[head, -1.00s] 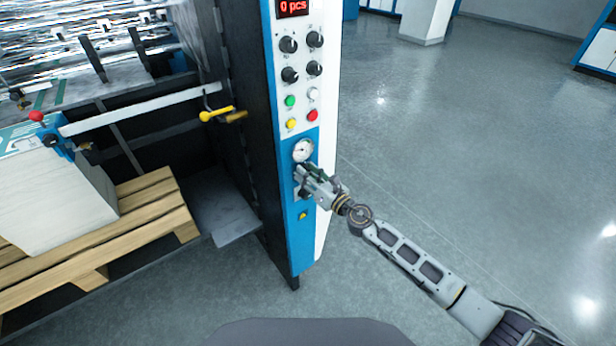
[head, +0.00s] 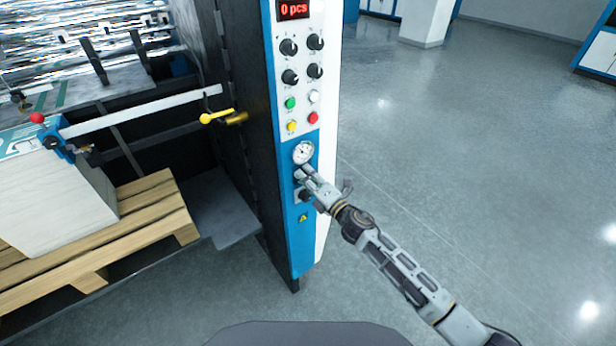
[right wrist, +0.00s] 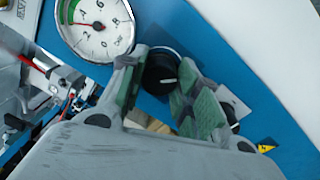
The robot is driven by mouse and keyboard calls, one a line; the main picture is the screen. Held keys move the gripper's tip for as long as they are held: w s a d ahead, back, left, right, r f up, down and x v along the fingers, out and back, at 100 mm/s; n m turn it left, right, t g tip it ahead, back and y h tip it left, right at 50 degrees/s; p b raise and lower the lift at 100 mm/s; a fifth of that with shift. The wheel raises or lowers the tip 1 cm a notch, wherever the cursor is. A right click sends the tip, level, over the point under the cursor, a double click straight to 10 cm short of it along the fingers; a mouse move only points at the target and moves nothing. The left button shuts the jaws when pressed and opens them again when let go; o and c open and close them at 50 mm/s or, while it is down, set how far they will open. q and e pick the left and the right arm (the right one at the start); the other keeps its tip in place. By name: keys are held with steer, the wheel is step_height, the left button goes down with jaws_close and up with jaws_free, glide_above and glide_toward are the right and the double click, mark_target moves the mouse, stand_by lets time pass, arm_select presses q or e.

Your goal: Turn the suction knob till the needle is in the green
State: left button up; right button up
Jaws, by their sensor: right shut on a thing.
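The white suction gauge (head: 303,152) is on the blue lower part of the machine's panel. It shows larger in the right wrist view (right wrist: 112,40), with a green band at the left of its dial. Its red needle points left, close to the band; I cannot tell whether the tip is inside it. The black suction knob (right wrist: 160,74) sits beside the gauge, between the fingers of my right gripper (right wrist: 158,84). In the head view my right gripper (head: 302,174) covers most of this knob. It is shut on the knob. My left gripper is not in view.
Another dark knob (right wrist: 228,114) sits just past the right finger, partly hidden. Above the gauge are several buttons, dials and a red display (head: 293,9). A yellow-handled lever (head: 217,116) and a pallet (head: 150,210) with a stack are at the left. The floor at right is clear.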

steer(key=shift+m+p, duration=0.3)
steer(key=shift+m, duration=1.5)
steer(key=o, duration=1.1)
steer(key=shift+c, duration=0.2)
steer(key=shift+s+d, duration=0.1)
steer(key=shift+s, duration=0.05)
steer(key=v, duration=1.1)
steer(key=shift+s, duration=0.35)
steer(key=shift+d+f+m, duration=0.1)
steer(key=shift+f+m, duration=0.05)
steer(key=shift+m, duration=0.15)
